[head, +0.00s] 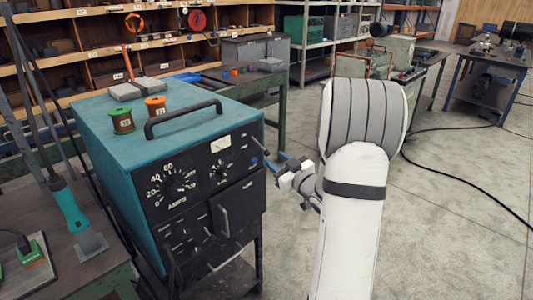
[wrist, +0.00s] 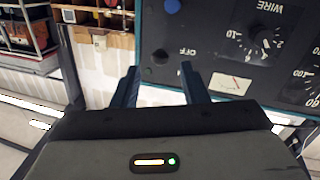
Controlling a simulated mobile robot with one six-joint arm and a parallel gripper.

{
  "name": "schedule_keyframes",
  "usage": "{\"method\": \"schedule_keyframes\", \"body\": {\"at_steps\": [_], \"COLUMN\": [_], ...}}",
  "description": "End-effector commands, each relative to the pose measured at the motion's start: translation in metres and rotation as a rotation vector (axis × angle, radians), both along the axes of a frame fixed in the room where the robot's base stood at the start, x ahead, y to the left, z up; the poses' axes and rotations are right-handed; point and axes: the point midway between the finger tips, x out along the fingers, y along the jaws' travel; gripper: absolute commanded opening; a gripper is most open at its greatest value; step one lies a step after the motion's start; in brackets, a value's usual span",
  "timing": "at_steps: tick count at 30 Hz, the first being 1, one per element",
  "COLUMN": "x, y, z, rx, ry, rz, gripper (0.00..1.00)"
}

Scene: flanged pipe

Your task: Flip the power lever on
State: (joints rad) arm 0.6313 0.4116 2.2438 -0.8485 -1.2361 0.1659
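The power lever (wrist: 160,57) shows in the wrist view as a small dark knob-like shape on the black front panel, beside an upside-down OFF label. In the head view the lever (head: 258,144) is a thin dark piece at the panel's upper right edge. It belongs to the teal welding machine (head: 150,128). My gripper (wrist: 160,68) is open, with its two dark blue fingers apart and the lever appearing between their tips. In the head view my gripper (head: 274,163) is just right of the panel. I cannot tell whether a finger touches the lever.
A blue button (wrist: 172,6), a WIRE dial (wrist: 262,42) and a meter (wrist: 231,82) are near the lever. Green (head: 122,120) and orange (head: 155,106) spools stand on the machine beside its black handle (head: 183,118). Open floor (head: 440,200) lies to the right.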

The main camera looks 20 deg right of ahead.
Motion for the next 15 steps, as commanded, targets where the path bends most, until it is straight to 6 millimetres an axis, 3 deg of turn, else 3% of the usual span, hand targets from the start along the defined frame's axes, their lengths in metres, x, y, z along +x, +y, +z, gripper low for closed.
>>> {"method": "schedule_keyframes", "body": {"at_steps": [9,15], "x": [0.048,0.058], "y": [0.008,0.009], "z": [0.001,0.0], "rx": [-0.001,0.0], "ry": [0.001,0.001], "rz": [0.001,-0.002], "gripper": [0.4,0.4]}}
